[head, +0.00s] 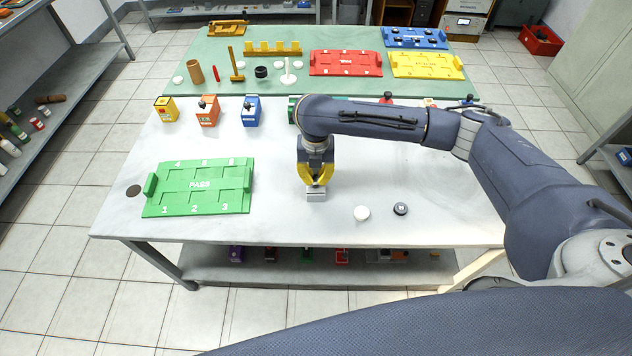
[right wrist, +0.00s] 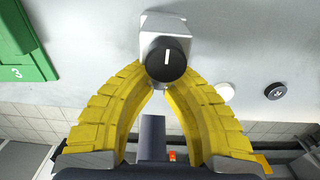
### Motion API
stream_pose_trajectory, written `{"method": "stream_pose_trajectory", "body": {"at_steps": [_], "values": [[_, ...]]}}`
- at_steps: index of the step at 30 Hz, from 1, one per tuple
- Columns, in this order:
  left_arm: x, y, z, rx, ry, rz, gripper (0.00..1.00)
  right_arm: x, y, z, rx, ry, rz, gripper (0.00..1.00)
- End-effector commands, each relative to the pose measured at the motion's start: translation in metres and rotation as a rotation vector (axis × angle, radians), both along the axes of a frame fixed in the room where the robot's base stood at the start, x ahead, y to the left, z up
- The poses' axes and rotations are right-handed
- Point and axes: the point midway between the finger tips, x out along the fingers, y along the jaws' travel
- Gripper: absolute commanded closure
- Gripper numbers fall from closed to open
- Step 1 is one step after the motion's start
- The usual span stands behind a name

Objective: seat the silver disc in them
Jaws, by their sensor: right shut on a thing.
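My right gripper (head: 315,184) points down over the front middle of the white table, its yellow fingers closed at a small silver-grey block (head: 316,195). In the right wrist view the block (right wrist: 156,27) carries a round black knob (right wrist: 166,60) with a white line, and the fingers (right wrist: 160,88) meet at this knob. A pale white disc (head: 361,213) lies flat to the right of the gripper; it also shows in the right wrist view (right wrist: 225,91). A dark disc with a pale mark (head: 400,208) lies beside it. I cannot pick out a clearly silver disc. My left gripper is out of view.
A green PASS tray (head: 200,205) with numbered places lies on the left. Yellow (head: 166,109), orange (head: 208,111) and blue (head: 251,110) blocks stand behind it. A green mat (head: 215,75) at the back holds more trays and parts. The table's front right is mostly clear.

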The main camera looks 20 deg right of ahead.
Motion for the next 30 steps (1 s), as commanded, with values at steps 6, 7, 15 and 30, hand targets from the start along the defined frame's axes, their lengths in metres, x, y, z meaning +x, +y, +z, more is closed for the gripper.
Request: {"method": "stream_pose_trajectory", "body": {"at_steps": [6,7,15,30], "values": [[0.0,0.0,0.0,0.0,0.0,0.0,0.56,0.0,0.0,0.015,0.0,-0.001,0.001,1.0],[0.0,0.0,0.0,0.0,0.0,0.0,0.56,0.0,0.0,0.017,0.0,-0.001,0.001,1.0],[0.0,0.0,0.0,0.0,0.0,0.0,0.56,0.0,0.0,0.031,-0.001,0.0,0.002,1.0],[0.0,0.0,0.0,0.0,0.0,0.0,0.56,-0.001,0.0,0.033,0.0,0.002,0.001,1.0]]}}
